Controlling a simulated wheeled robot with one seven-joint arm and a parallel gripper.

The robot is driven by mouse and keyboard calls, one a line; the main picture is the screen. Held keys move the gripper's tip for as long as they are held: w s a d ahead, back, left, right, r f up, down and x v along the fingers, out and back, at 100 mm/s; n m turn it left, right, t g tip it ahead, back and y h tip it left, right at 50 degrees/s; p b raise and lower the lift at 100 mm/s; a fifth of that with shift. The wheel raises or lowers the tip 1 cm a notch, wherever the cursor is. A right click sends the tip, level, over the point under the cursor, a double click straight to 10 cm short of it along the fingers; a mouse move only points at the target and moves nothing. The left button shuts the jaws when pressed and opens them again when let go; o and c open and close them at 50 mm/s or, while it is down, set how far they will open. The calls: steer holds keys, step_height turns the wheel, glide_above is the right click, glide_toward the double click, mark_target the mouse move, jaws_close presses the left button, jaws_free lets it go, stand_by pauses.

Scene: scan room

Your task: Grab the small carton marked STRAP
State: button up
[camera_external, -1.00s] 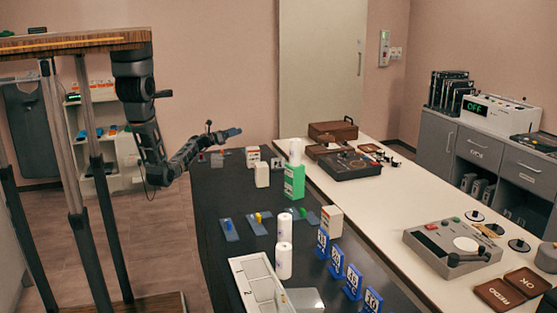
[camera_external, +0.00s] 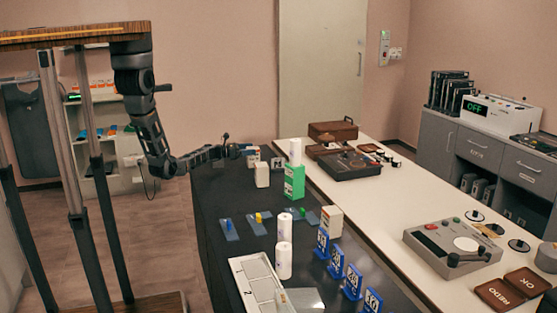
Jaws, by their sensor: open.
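Several small white cartons stand on the dark table, but their lettering is too small to read, so I cannot tell which one is marked STRAP. One carton (camera_external: 253,160) with orange-red on it is at the far end, one (camera_external: 262,176) stands just in front of it, and one (camera_external: 332,222) is nearer on the right edge. My gripper (camera_external: 250,150) is open at the far end of the table, right by the top of the far carton. I cannot tell whether it touches or surrounds that carton.
A green box (camera_external: 294,182) stands right of the nearer far-end carton. White rolls (camera_external: 284,262), blue number stands (camera_external: 336,262) and a white divided tray (camera_external: 262,285) are nearer. A white counter (camera_external: 400,205) with devices runs along the right. The dark table's left side is mostly bare.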

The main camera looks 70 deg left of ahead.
steer(key=shift+w, duration=0.35)
steer(key=c, duration=1.1)
